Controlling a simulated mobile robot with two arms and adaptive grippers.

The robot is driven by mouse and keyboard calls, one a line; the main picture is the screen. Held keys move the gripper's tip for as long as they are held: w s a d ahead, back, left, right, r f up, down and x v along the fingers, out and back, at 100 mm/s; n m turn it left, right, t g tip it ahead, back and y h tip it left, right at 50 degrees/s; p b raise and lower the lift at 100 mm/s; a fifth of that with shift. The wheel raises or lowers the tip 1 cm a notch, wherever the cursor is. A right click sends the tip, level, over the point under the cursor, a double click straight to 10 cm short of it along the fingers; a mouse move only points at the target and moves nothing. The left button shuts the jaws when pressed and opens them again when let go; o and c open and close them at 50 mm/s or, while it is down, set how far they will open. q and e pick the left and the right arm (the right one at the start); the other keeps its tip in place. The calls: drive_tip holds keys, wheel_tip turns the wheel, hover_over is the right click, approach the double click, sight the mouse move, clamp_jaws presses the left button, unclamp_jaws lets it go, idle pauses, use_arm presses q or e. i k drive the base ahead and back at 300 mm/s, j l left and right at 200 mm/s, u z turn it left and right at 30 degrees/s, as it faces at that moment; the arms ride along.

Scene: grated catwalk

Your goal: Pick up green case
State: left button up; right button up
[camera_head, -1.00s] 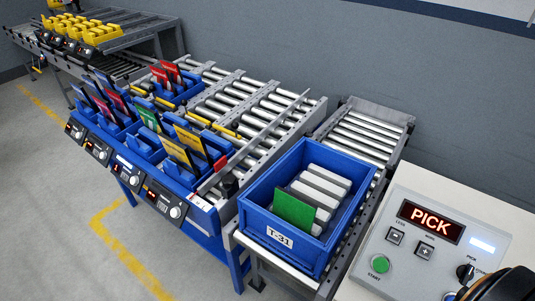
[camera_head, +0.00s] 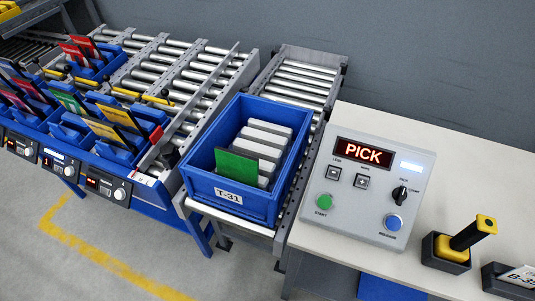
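A flat green case (camera_head: 237,167) stands upright, leaning slightly, at the near end of a blue tote (camera_head: 258,207) labelled T-31. Several pale grey cases (camera_head: 268,134) stand in a row behind it in the tote. Another thin green piece (camera_head: 67,101) stands in a blue holder in the rack on the left, among red, yellow and dark ones. Neither of my grippers is in view.
The tote sits on a roller conveyor (camera_head: 302,77). A control box (camera_head: 366,185) showing PICK stands on a pale table to its right. A yellow and black handled device (camera_head: 467,236) sits in a dark holder there. Bare table lies behind these.

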sight(71, 102)
drive_tip(key=i+j, duration=0.15)
drive_tip(key=j, duration=0.25)
drive_tip(key=i+j, duration=0.1)
drive_tip(key=j, duration=0.3)
drive_tip(key=i+j, duration=0.15)
drive_tip(key=j, duration=0.3)
drive_tip(key=i+j, duration=0.15)
drive_tip(key=j, duration=0.25)
drive_tip(key=z, duration=0.05)
